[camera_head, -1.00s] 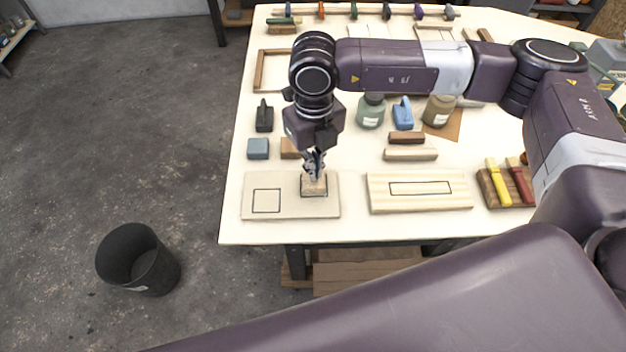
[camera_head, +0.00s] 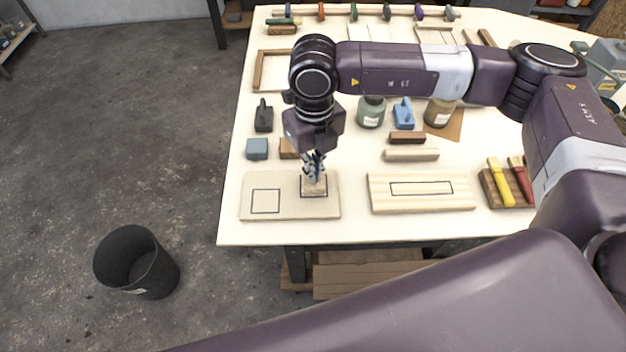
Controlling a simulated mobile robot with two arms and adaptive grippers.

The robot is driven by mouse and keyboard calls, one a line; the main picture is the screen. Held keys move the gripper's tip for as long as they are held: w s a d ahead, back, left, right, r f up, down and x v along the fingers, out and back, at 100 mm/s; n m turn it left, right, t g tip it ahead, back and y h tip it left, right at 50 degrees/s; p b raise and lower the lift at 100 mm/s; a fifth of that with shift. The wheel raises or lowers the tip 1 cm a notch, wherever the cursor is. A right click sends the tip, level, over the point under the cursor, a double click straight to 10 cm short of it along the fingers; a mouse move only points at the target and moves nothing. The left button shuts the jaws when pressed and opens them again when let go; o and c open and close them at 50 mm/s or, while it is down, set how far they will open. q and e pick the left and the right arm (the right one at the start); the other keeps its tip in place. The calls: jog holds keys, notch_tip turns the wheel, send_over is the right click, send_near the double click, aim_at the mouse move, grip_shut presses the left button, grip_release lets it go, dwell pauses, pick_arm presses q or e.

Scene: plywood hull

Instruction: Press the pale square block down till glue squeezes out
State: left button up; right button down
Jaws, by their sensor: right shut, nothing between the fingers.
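The pale square block (camera_head: 314,189) sits on the right outlined square of a pale board (camera_head: 282,204) near the table's front left edge. My right gripper (camera_head: 314,177) is shut and empty, pointing down right over the block. Its tips are at or just above the block's top; I cannot tell if they touch. The gripper hides part of the block's top and back. No squeezed-out glue can be made out around the block. My left gripper is not in view.
The board's left outlined square (camera_head: 265,201) is bare. A second board (camera_head: 421,190) with an outlined rectangle lies to the right, then a brush rest (camera_head: 490,190) with two brushes. A grey-blue block (camera_head: 257,149), a brown block (camera_head: 289,149) and bottles (camera_head: 371,112) stand behind.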

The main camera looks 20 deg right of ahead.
jog(key=shift+s+f+b, duration=0.25)
jog(key=shift+f+b, duration=0.05)
jog(key=shift+b, duration=0.15)
dwell(1.7)
jog(key=shift+r, duration=0.15)
jog(key=shift+w+r+p, duration=0.2)
jog(key=shift+r+p, duration=0.25)
jog(key=shift+r, duration=0.4)
jog(key=shift+r+p, duration=1)
jog(key=shift+r, duration=1.7)
